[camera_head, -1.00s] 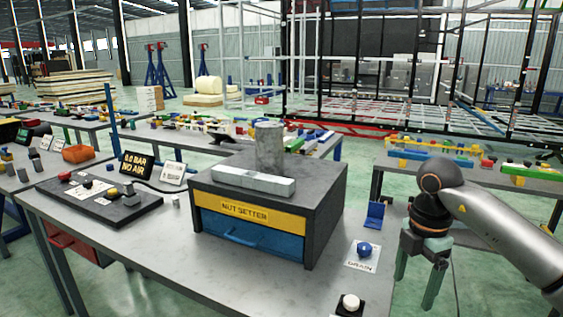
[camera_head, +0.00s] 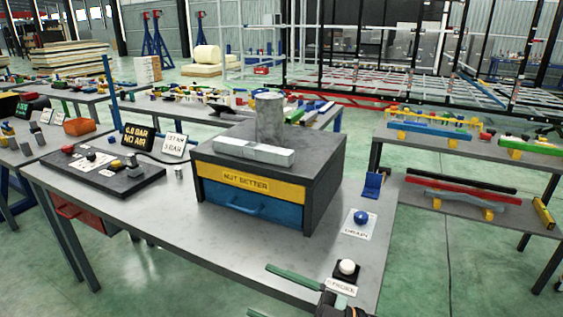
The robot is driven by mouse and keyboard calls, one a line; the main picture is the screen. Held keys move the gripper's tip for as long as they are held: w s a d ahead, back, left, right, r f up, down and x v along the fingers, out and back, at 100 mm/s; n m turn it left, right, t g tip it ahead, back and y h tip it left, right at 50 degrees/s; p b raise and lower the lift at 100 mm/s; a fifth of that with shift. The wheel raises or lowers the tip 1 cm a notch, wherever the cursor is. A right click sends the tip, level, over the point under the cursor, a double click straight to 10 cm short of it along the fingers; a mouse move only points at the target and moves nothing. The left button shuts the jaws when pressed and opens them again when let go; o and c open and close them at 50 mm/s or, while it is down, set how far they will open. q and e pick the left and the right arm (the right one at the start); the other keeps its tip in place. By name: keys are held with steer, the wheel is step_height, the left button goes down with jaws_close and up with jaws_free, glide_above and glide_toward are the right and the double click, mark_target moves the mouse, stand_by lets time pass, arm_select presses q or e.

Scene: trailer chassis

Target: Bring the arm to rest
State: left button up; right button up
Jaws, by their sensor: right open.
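My right gripper (camera_head: 258,290) is at the bottom edge of the head view, near the front edge of the workbench (camera_head: 150,218). One green finger shows in full, pointing left; only a bit of the other shows at the frame's edge. The jaws are apart with nothing seen between them. Most of the right arm is out of frame. My left gripper is not in view.
On the bench stand the nut setter box (camera_head: 325,185), a blue drain button (camera_head: 361,217), a white button (camera_head: 347,267) close to my right gripper, and a black display (camera_head: 138,137). A shelved table (camera_head: 440,151) stands at the right, with open floor before it.

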steer(key=d+f+m+t+h, duration=1)
steer(key=f+m+t+h, duration=0.15)
steer(key=m, duration=0.35)
steer(key=s+d+f+m+g+h, duration=0.2)
steer(key=s+d+f+g+h, duration=0.1)
steer(key=s+f, duration=0.5)
steer(key=s+d+f+m+g+h+p, duration=0.1)
steer(key=s+d+f+g, duration=0.4)
steer(key=f, duration=0.5)
steer(key=s+m+h, duration=0.1)
steer(key=s+h, duration=0.1)
steer(key=shift+s+d+f+h, duration=0.15)
steer(key=shift+s+h, duration=0.2)
